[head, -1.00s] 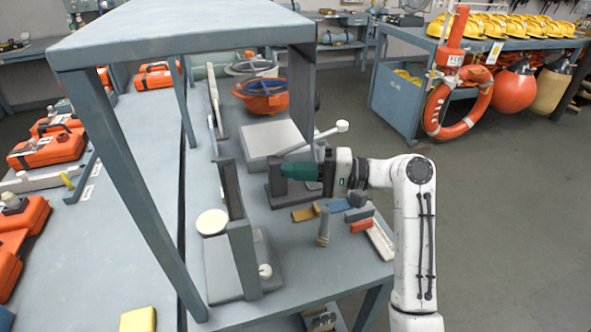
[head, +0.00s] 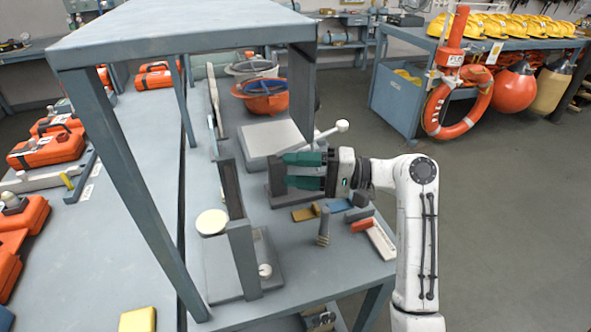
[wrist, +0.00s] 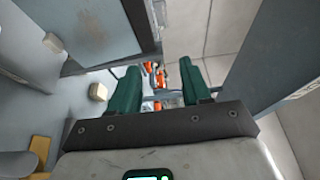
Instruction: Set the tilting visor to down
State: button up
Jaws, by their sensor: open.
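I cannot tell for sure which part is the tilting visor. A pale box (head: 275,138) on the bench has a light rod with a white ball end (head: 342,126) rising to the right beside it. Nearer, a grey stand (head: 243,258) has upright panels, a pale disc (head: 211,222) and a small white knob (head: 265,270). My gripper (head: 287,170) is open beside a dark grey upright block (head: 275,182), below the rod, its green fingers pointing left. In the wrist view the green fingers (wrist: 158,75) are spread with nothing held between them.
The bench has an overhead shelf (head: 180,35) with grey legs close to my gripper. Small coloured blocks (head: 304,214) and a short upright grip (head: 323,228) lie in front. Open floor (head: 490,220) lies to the right.

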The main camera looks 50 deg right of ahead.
jog(key=b+v, duration=0.1)
jog(key=v, duration=0.9)
jog(key=shift+s+d, duration=0.1)
jog(key=shift+s, duration=0.05)
jog(key=shift+c, duration=0.3)
